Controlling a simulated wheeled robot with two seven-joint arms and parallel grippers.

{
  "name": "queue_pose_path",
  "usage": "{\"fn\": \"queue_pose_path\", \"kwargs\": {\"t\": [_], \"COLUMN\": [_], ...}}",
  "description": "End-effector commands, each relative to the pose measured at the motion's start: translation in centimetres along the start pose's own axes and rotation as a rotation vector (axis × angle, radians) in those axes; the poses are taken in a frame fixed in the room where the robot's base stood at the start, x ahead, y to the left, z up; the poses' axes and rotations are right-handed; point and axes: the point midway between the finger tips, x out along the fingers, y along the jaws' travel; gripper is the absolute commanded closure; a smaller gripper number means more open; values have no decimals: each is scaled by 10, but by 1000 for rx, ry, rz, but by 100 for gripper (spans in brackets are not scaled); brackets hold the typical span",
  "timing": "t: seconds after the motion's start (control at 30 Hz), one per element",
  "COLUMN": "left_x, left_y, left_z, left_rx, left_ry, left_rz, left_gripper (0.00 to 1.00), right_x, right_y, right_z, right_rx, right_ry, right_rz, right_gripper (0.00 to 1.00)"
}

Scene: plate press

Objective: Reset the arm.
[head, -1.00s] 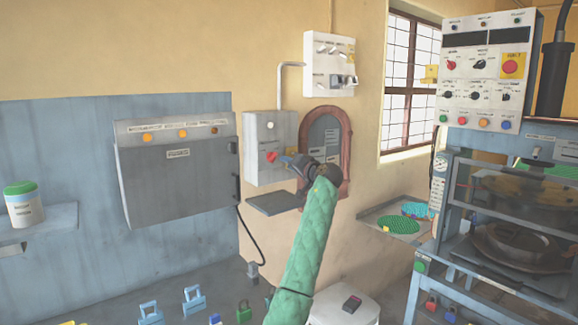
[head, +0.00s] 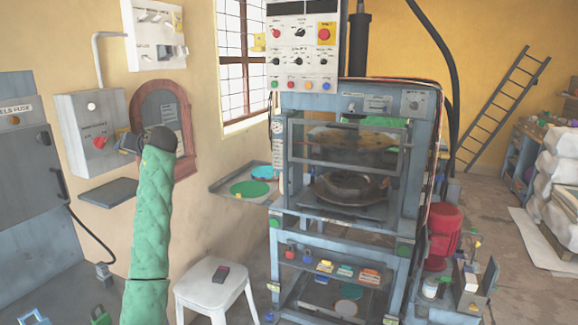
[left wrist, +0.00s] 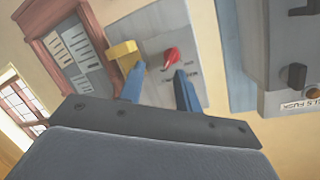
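My left arm in its green sleeve rises at the left of the head view, with my left gripper (head: 122,143) in front of the grey wall box (head: 72,117). The box carries a red knob (head: 100,143). In the left wrist view my left gripper (left wrist: 159,72) has its two blue fingers apart, with nothing held between them. The red knob (left wrist: 171,56) shows just beyond the fingertips; I cannot tell whether they touch it. A yellow piece (left wrist: 123,52) shows by one fingertip. My right gripper is not in view.
A dark shelf (head: 108,192) juts out below the box. The press (head: 345,145) stands at the centre, beside a side tray (head: 225,190) with green and blue discs. A white stool (head: 213,282) holds a small dark device. Open floor lies at the right.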

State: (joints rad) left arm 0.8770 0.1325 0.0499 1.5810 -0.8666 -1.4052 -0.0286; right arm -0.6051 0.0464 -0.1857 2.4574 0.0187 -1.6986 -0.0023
Motion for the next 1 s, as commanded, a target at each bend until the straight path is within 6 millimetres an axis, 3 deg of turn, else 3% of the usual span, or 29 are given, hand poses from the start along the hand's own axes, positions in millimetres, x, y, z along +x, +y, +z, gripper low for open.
{"fn": "queue_pose_path", "kwargs": {"t": [0.23,0.47,0.67,1.0], "left_x": [-64,-120,-164,-240], "left_y": [-6,20,51,102], "left_z": [-12,23,77,208], "left_rx": [-115,-130,-99,1], "left_ry": [41,59,52,-5], "left_rz": [201,393,544,794], "left_gripper": [66,66,66,66], "right_x": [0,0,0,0], "right_y": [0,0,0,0], "right_z": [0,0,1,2], "right_rx": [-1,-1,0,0], "right_ry": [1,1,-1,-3], "right_rz": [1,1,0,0], "right_gripper": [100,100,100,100]}}
